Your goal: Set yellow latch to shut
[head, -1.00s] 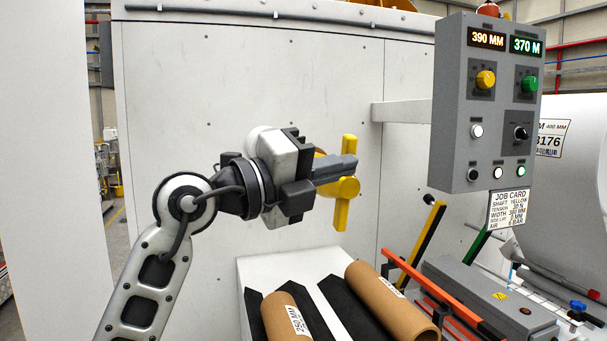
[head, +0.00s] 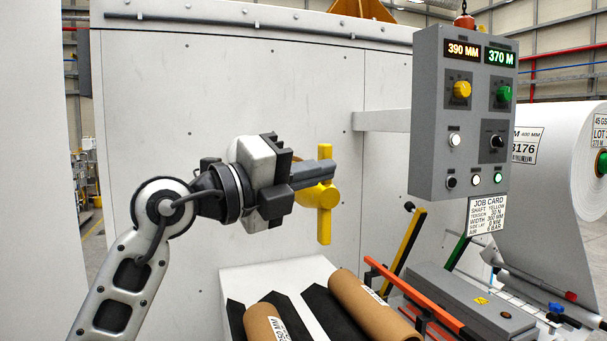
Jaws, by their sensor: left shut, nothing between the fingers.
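The yellow latch (head: 324,221) is on the pale machine panel, its long handle upright in the picture. My left gripper (head: 328,172) is shut and empty. Its grey fingers lie across the front of the latch between its upper and lower ends, hiding part of its middle. I cannot tell whether the fingers touch it. My right gripper is not in view.
A grey control box (head: 464,115) with knobs and displays hangs at the right, with a job card (head: 487,216) below. Cardboard cores (head: 365,305) lie below the latch. An orange bar (head: 412,294) runs at lower right. The panel around the latch is clear.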

